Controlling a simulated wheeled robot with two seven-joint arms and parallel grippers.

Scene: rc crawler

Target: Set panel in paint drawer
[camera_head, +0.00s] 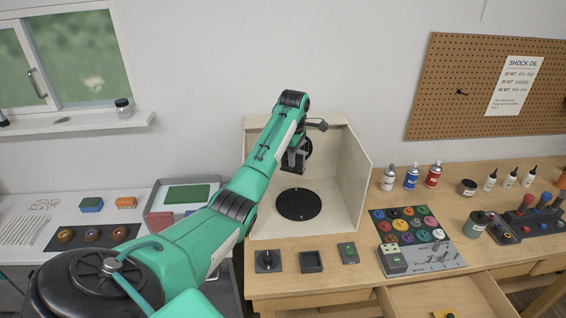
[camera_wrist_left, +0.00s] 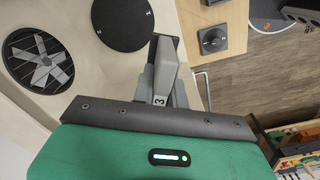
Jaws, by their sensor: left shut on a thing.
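My left gripper (camera_head: 292,165) is inside the open-fronted wooden booth (camera_head: 353,185), above its black round turntable (camera_head: 298,204). In the wrist view the left gripper (camera_wrist_left: 163,72) has its fingers together on a thing that is mostly hidden. A grey piece marked 3 shows at the fingers. I cannot tell whether the held thing is the panel. The turntable (camera_wrist_left: 122,22) also shows in the wrist view, beside a round vent (camera_wrist_left: 38,62). A wooden drawer (camera_head: 420,300) stands open under the bench at the lower right. My right gripper is not in view.
On the bench front sit a dark knob unit (camera_head: 268,261), a small square tray (camera_head: 311,262) and a switch box (camera_head: 348,253). A mat of paint pots (camera_head: 408,226), spray cans (camera_head: 411,177) and bottles stand to the right. A grey tray (camera_head: 158,222) lies left of the booth.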

